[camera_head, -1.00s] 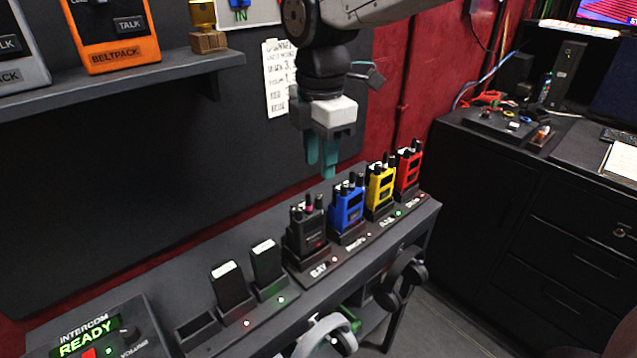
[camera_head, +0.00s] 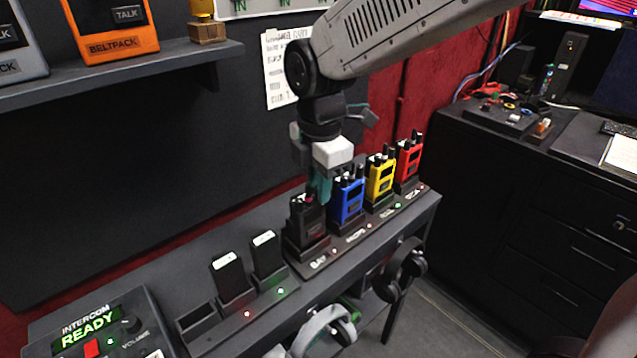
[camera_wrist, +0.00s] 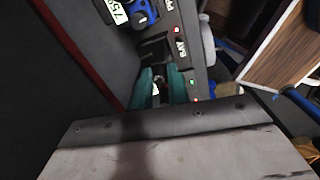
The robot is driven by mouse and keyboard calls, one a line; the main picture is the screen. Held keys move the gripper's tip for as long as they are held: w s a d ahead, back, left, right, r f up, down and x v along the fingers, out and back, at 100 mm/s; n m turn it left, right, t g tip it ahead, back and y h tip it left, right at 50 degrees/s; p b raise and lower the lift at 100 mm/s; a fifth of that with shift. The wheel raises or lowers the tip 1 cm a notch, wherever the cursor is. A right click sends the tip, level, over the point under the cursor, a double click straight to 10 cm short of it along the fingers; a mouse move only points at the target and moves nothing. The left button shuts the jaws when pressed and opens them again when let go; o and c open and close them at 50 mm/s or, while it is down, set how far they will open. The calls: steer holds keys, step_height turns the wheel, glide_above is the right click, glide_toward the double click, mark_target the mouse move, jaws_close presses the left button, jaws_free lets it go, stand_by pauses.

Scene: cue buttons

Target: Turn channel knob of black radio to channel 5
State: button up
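The black radio (camera_head: 306,222) stands upright in the leftmost occupied slot of the charging rack, at the centre of the head view. My gripper (camera_head: 320,188), with teal fingers pointing down, is right at the radio's top, where the knobs and antenna are; the fingers partly cover them. In the wrist view my gripper (camera_wrist: 160,88) shows its two fingers apart, with a narrow gap and a small pale spot between them. A dark part of the black radio (camera_wrist: 153,50) shows just beyond the fingertips. The channel knob's setting cannot be read.
Blue (camera_head: 347,203), yellow (camera_head: 380,178) and red (camera_head: 408,162) radios stand to the right in the same rack (camera_head: 330,258). Two black packs (camera_head: 228,275) sit in chargers to the left. Headphones (camera_head: 325,330) hang below the front edge. A shelf (camera_head: 120,75) is at upper left.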

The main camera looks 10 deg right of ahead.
jaws_close()
steer(key=shift+m, duration=2.7)
steer(key=o, duration=0.6)
jaws_free()
steer(key=shift+c, duration=0.2)
steer(key=shift+r, duration=3.95)
